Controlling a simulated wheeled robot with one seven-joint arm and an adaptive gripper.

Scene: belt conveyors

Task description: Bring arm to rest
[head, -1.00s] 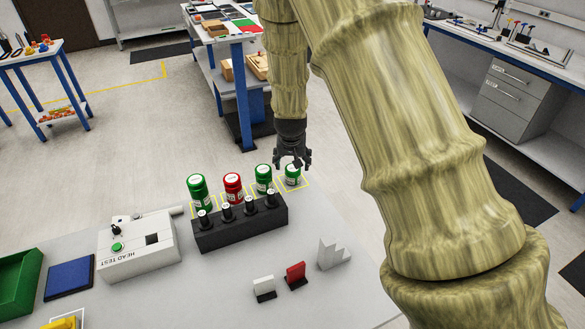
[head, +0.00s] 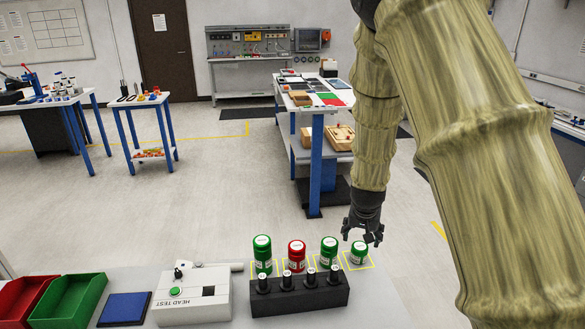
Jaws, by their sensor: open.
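My arm (head: 372,110) hangs down at the right of the head view, covered in a tan, ribbed sleeve. My gripper (head: 362,238) is at its lower end, dark, pointing down, with its fingers spread and nothing between them. It is just above a short green-topped canister (head: 358,253) that stands in a yellow outlined square. I cannot tell whether the fingers clear its top. Two taller green canisters (head: 262,254) (head: 329,251) and a red canister (head: 297,256) stand in a row to its left.
A black block (head: 300,299) with several pegs stands in front of the canisters. A white HEAD TEST box (head: 192,296), a blue pad (head: 124,309), a green bin (head: 70,300) and a red bin (head: 22,300) lie to the left. A blue-legged workbench (head: 315,165) stands behind my gripper.

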